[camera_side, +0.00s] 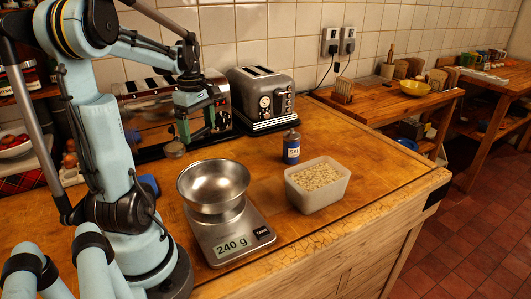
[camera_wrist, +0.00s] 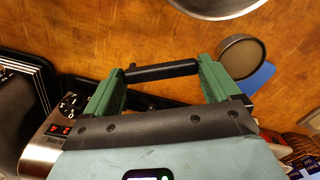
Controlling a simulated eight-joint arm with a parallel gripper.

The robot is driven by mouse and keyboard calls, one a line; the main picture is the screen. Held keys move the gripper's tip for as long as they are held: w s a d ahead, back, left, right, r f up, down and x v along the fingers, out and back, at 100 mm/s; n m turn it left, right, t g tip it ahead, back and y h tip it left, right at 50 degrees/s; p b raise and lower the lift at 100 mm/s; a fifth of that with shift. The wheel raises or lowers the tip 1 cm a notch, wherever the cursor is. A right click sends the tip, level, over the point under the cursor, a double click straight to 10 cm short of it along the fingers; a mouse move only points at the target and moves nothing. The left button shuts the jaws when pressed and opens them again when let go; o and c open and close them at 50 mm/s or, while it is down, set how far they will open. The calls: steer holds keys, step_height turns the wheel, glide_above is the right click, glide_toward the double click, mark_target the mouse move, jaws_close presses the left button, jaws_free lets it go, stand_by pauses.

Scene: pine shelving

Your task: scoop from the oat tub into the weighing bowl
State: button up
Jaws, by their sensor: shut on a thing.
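My gripper (camera_side: 195,124) is shut on the dark handle of a scoop and holds it above the counter, left of and above the weighing bowl. In the wrist view, the black handle (camera_wrist: 162,71) lies between the green fingers, and the round grey scoop cup (camera_wrist: 240,56) sticks out past the right finger. The cup (camera_side: 174,149) hangs in the air in the side view; I cannot tell its contents. The steel weighing bowl (camera_side: 213,184) sits on a scale (camera_side: 231,239) reading 240 g and looks empty. The white oat tub (camera_side: 319,197), holding pale oats, stands right of it.
A blue salt canister (camera_side: 291,148) stands behind the tub. A toaster (camera_side: 262,98) and a chrome appliance (camera_side: 150,115) line the wall. A blue object (camera_wrist: 259,78) lies near the scoop cup in the wrist view. The counter's right end (camera_side: 400,170) is clear.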

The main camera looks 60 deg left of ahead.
steer(key=shift+w+d+f, duration=0.2)
steer(key=shift+d+f, duration=0.05)
steer(key=shift+d, duration=0.05)
steer(key=w+d+g+y, duration=0.4)
steer(key=d+g+y, duration=0.3)
steer(key=y, duration=0.8)
steer(key=shift+w+d+f+g, duration=0.2)
steer(key=shift+d+f+g, duration=0.2)
steer(key=shift+g, duration=0.5)
steer(key=shift+f+y, duration=0.1)
steer(key=shift+y, duration=0.5)
stand_by(1.2)
steer(key=a+t+h, duration=0.1)
steer(key=t+h, duration=0.1)
steer(key=h, duration=0.2)
steer(key=s+a+t+h, duration=0.1)
steer(key=t+h, duration=0.1)
steer(key=h, duration=0.2)
steer(key=s+a+t+h, duration=0.1)
steer(key=t+h, duration=0.1)
steer(key=h, duration=0.1)
steer(key=shift+a+r+h, duration=0.25)
steer(key=shift+a+h, duration=0.1)
steer(key=shift+h, duration=0.05)
stand_by(0.3)
